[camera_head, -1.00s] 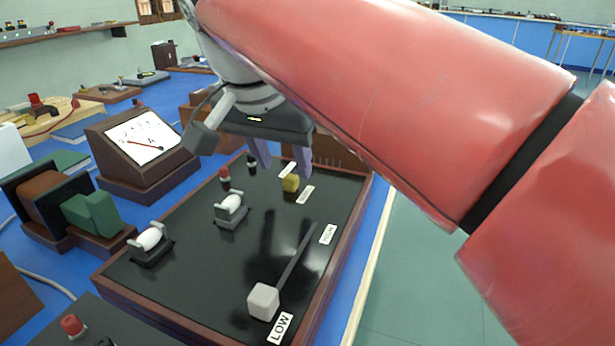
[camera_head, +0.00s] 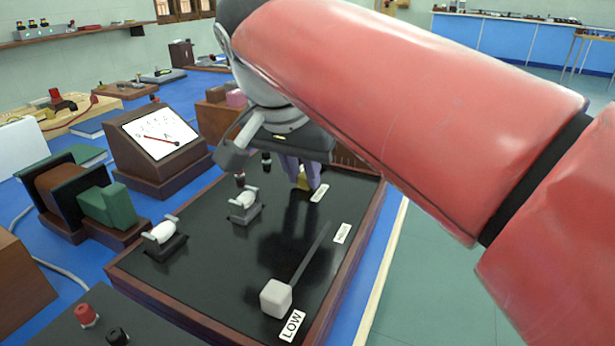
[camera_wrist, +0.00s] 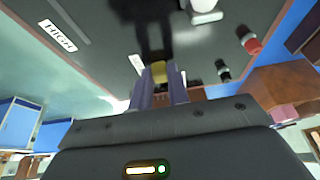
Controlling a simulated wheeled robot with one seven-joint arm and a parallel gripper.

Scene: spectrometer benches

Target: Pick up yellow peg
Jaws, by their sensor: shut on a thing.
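The yellow peg (camera_head: 304,181) is at the far end of the black panel (camera_head: 215,255), partly hidden by my gripper's fingers. My gripper (camera_head: 299,182) points down at the panel with its purple-grey fingers on either side of the peg. In the wrist view the yellow peg (camera_wrist: 158,70) shows between the two fingertips (camera_wrist: 158,80), which are shut on it. I cannot tell whether the peg is still touching the panel.
On the panel stand two white cylinders in holders (camera_head: 244,204), a lever with a white cube knob (camera_head: 276,298) and red and black terminals (camera_wrist: 250,42). A meter box (camera_head: 158,150) and a green block (camera_head: 107,206) stand left. Floor lies right.

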